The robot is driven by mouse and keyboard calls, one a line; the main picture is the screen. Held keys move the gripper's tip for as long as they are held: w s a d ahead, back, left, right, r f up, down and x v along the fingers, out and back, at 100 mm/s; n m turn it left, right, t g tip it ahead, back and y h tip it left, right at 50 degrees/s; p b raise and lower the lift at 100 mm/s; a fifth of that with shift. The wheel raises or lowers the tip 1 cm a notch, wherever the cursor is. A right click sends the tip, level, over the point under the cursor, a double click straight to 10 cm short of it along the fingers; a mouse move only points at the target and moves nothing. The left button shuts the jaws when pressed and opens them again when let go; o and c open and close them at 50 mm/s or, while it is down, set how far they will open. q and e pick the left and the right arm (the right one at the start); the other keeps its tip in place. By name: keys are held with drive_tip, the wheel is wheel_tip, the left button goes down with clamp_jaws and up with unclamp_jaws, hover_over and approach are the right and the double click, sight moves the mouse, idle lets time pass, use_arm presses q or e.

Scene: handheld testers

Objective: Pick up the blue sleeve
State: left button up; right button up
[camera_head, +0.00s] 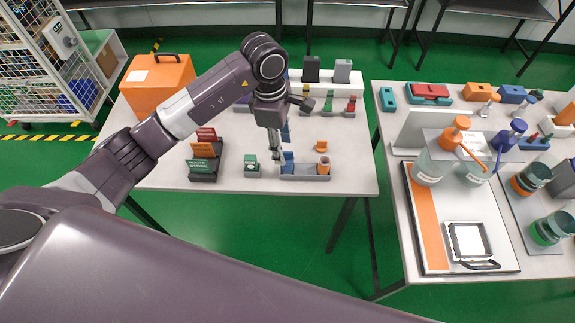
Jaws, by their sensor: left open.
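A small blue piece (288,167), which looks like the blue sleeve, stands at the left end of a low grey tray (305,178) on the left table. Another blue piece (286,134) shows just behind my gripper, partly hidden, so I cannot be sure which is the sleeve. My left gripper (275,156) points down just left of and behind the tray's blue piece. It is open, with nothing visible between its thin fingers. Contact with the blue piece cannot be made out. My right gripper is not in view.
An orange cylinder (323,165) stands at the tray's right end, with an orange piece (321,146) behind. A green-topped grey block (251,166) and a dark card rack (206,160) stand left. An orange case (158,82) and testers (328,102) are farther back.

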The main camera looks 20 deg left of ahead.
sight(287, 158)
use_arm(q)
drive_tip(key=f+p, duration=0.1)
drive_tip(key=f, duration=0.2)
drive_tip(key=d+f+p, duration=0.1)
drive_tip(key=f, duration=0.2)
drive_tip(key=shift+w+d+f, duration=0.15)
drive_tip(key=shift+f, duration=0.4)
drive_tip(key=shift+c, duration=0.4)
clamp_jaws()
drive_tip(key=shift+r, duration=0.1)
